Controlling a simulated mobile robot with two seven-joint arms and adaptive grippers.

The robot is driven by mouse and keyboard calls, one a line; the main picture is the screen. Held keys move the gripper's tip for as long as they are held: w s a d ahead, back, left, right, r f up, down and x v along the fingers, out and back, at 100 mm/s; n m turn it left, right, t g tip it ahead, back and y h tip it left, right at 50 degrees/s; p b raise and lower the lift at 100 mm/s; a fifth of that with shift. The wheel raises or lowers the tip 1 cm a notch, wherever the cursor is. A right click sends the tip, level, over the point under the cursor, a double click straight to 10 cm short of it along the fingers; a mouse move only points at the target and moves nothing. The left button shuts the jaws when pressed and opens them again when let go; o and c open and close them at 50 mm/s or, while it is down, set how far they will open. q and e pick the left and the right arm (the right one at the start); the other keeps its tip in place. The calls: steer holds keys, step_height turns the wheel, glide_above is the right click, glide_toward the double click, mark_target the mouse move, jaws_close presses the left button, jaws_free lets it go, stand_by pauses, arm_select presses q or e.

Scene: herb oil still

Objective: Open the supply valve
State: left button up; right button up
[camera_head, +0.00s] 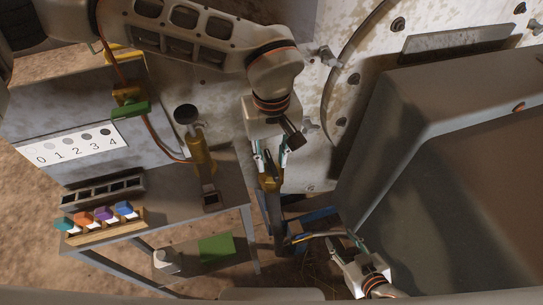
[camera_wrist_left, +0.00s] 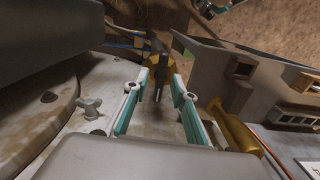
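A brass valve body (camera_head: 271,183) sits on a dark vertical pipe below my left gripper (camera_head: 270,160) in the head view. In the left wrist view the brass part (camera_wrist_left: 155,62) shows past the fingertips, with a dark lever between them. My left gripper (camera_wrist_left: 160,88) has its teal fingers apart, one on each side of the lever. Contact with the lever cannot be told. A second brass valve with a green handle (camera_head: 130,109) is at the upper left; no label shows which is the supply valve. My right gripper (camera_head: 347,246) is low at right, fingers apart, apparently empty.
A metal table (camera_head: 225,185) carries a brass cylinder (camera_head: 201,155), a dark rack (camera_head: 103,190) and a wooden tray (camera_head: 105,228) of coloured-topped bottles. A 0–4 scale card (camera_head: 72,145) is behind. A large grey box (camera_head: 440,150) fills the right.

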mark_target(272, 163)
arm_select(q)
step_height(272, 163, up, 12)
stand_by(0.5)
steer(key=shift+s, duration=0.1)
stand_by(0.4)
